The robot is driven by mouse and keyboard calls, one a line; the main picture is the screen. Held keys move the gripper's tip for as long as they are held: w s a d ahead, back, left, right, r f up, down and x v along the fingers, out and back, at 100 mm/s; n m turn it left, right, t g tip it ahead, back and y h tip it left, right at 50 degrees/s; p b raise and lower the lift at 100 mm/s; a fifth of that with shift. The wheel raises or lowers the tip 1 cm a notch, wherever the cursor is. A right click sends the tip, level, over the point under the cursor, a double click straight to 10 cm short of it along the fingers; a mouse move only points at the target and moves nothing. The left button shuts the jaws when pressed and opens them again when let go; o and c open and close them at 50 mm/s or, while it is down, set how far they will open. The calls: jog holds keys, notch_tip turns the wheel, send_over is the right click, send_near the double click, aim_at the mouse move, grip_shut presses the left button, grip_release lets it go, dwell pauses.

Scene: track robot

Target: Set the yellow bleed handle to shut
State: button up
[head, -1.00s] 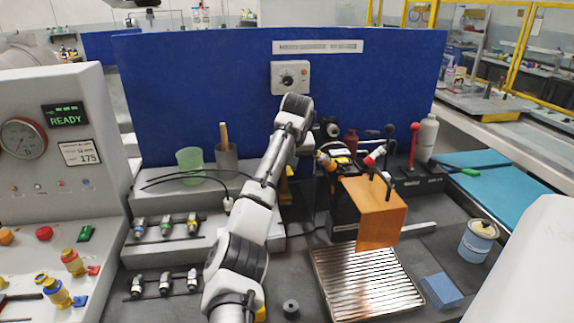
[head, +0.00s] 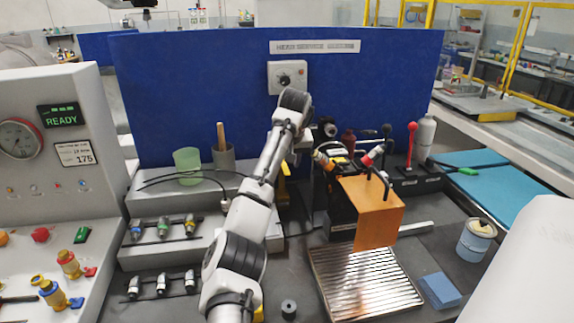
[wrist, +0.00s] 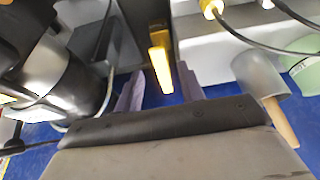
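The yellow bleed handle (wrist: 161,66) shows in the wrist view as a narrow yellow bar on a dark upright part. My gripper (wrist: 160,88) is open, with one grey-purple finger on each side of the handle's near end. The handle's near end appears between the fingertips, and I cannot tell whether either finger touches it. In the head view a bit of yellow (head: 283,187) shows beside my arm, low behind the wrist. My arm covers much of that area there, and my fingers are hidden.
A grey cup with a wooden stick (head: 222,155) and a green cup (head: 187,166) stand left of my arm. An orange plate (head: 372,212) and dark machine parts stand close on the right. A blue panel (head: 200,85) closes off the back. A ribbed tray (head: 365,285) lies in front.

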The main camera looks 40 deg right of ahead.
jog(key=b+v, duration=0.2)
jog(key=v, duration=1)
jog(key=shift+s+r+b, duration=0.25)
jog(key=shift+b, duration=0.05)
jog(key=shift+a, duration=0.15)
